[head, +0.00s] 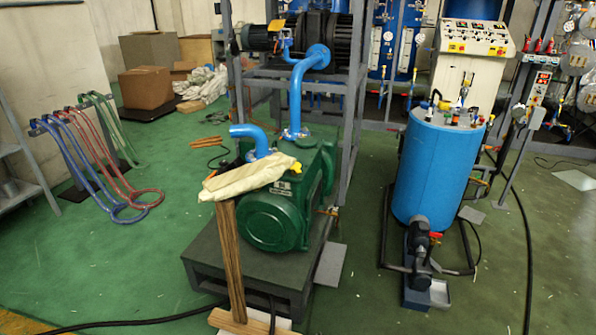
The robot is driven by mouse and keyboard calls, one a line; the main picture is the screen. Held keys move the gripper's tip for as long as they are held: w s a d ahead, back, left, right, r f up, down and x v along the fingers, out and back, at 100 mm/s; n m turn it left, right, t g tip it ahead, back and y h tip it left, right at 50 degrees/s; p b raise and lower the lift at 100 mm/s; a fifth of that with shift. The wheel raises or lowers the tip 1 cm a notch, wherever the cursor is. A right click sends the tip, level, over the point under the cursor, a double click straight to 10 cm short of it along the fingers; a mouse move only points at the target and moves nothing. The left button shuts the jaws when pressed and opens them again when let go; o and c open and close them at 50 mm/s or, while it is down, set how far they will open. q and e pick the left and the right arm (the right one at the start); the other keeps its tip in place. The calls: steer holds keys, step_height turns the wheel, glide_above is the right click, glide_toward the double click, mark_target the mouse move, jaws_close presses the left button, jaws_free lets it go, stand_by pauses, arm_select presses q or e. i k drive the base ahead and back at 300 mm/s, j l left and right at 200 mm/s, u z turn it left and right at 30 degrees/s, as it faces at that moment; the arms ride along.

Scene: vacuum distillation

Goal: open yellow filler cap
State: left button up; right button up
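A small yellow filler cap (297,167) sits on top of the green vacuum pump (275,217), just right of a pale cloth. It appears seated on the pump, but it is too small to tell how it is fastened. The pump stands on a dark grey plinth (205,262). Neither of my grippers is in the head view.
The pale cloth (248,178) lies over a wooden post (231,255) before the pump. Blue pipes (296,95) rise behind the cap. A blue tank (432,170) stands right; hoses (95,160) hang left. Green floor left of the plinth is largely clear; a black cable crosses the front.

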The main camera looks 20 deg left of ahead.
mark_target(296, 166)
steer(key=i+l+u, duration=0.15)
steer(key=i+l, duration=0.65)
steer(key=l, duration=0.1)
